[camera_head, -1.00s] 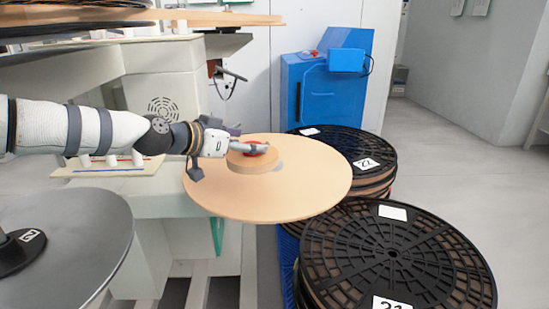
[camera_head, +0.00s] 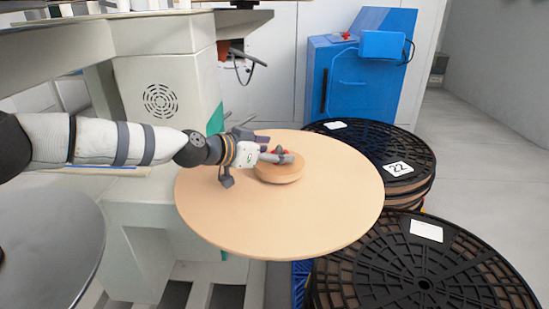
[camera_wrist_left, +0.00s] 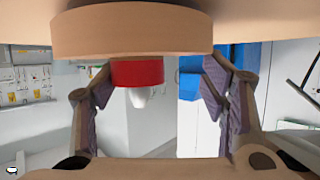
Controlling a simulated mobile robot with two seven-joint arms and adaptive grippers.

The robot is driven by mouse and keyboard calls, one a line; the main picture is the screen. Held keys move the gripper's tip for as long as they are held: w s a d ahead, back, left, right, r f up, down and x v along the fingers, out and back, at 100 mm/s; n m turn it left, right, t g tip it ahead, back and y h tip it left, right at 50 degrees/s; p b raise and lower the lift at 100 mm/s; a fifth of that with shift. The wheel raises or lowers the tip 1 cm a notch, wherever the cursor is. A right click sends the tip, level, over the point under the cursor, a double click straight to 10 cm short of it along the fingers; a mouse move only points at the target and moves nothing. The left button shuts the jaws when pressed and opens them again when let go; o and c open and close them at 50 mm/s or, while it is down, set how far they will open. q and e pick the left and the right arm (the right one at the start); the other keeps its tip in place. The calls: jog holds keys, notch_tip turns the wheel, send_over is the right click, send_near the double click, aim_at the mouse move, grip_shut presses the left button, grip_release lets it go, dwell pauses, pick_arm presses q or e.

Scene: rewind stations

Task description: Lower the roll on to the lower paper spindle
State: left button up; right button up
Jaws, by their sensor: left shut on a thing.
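My left gripper (camera_head: 279,157) is shut on the roll, at its raised middle. The roll is a wide, flat, tan disc (camera_head: 240,215) with a small round core (camera_head: 279,174) standing up at its centre. It is held roughly level in the air, in front of the pale machine. In the left wrist view, the tan core (camera_wrist_left: 130,33) fills the top, and a red ring (camera_wrist_left: 138,73) with a white tip (camera_wrist_left: 139,97) shows between the two fingers. I cannot make out the lower paper spindle. My right gripper is not in view.
A grey round plate (camera_head: 50,235) lies at the lower left. The machine's pale body (camera_head: 160,75) stands behind my left arm. Black slotted reels (camera_head: 430,265) are stacked close on the right. A blue cabinet (camera_head: 355,85) stands behind. Open floor (camera_head: 490,170) lies at the far right.

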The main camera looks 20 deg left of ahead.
pick_arm(q)
jog(key=shift+f, duration=0.5)
jog(key=shift+r, duration=0.1)
jog(key=o, duration=1.2)
jog(key=shift+o, duration=0.2)
